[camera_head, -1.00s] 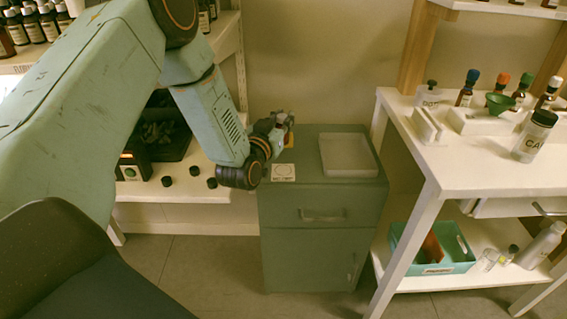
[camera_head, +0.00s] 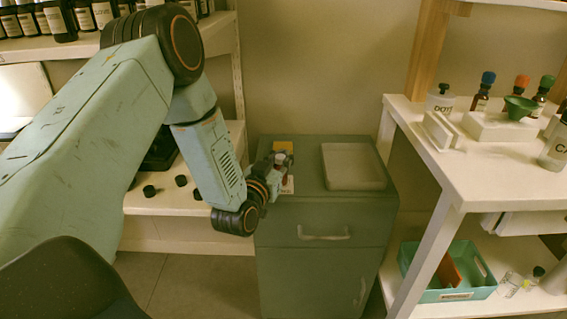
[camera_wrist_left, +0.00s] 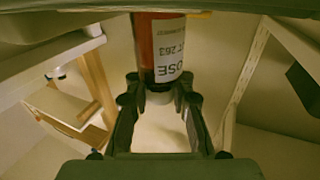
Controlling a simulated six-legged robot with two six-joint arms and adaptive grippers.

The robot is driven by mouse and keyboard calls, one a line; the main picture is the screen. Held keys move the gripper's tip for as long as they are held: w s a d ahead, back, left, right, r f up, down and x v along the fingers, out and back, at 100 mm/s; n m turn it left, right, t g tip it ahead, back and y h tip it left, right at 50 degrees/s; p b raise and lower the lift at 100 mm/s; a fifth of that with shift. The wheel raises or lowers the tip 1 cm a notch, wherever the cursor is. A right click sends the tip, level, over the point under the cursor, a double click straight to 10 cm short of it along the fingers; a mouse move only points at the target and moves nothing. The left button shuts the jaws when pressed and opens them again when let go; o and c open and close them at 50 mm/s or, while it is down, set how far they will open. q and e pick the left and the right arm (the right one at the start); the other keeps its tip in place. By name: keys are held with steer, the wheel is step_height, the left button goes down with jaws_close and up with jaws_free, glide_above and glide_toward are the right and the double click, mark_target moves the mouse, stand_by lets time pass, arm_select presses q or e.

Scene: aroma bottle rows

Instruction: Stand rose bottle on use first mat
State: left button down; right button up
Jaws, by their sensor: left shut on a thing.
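The rose bottle (camera_wrist_left: 165,50) is amber with a white label and pale cap; its label reads upside down in the left wrist view. My left gripper (camera_wrist_left: 159,90) is shut on it near the cap end. In the head view the left gripper (camera_head: 281,164) is over the front left of the green cabinet top, hiding most of the bottle. I cannot tell whether the bottle touches the mat. My right gripper is not in view.
A shallow pale tray (camera_head: 354,184) is to the right. A white bench (camera_head: 480,160) with bottles stands further right. Small black caps (camera_head: 181,181) lie on the left shelf.

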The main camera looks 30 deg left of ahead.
arm_select(q)
steer(key=shift+s+r, duration=0.25)
steer(key=shift+s, duration=0.4)
steer(key=shift+f, duration=0.1)
steer(key=c, duration=1.6)
jaws_free()
steer(key=shift+w+f, duration=0.4)
steer(key=o, duration=0.5)
steer(key=shift+s+r, duration=0.25)
steer(key=shift+s, duration=0.05)
steer(key=shift+c, duration=0.2)
steer(key=shift+w+f, duration=0.2)
steer(key=shift+w, duration=0.05)
steer(key=shift+s+r, duration=0.15)
steer(key=shift+r, duration=0.2)
steer(key=shift+f, duration=0.1)
steer(key=shift+s, duration=0.1)
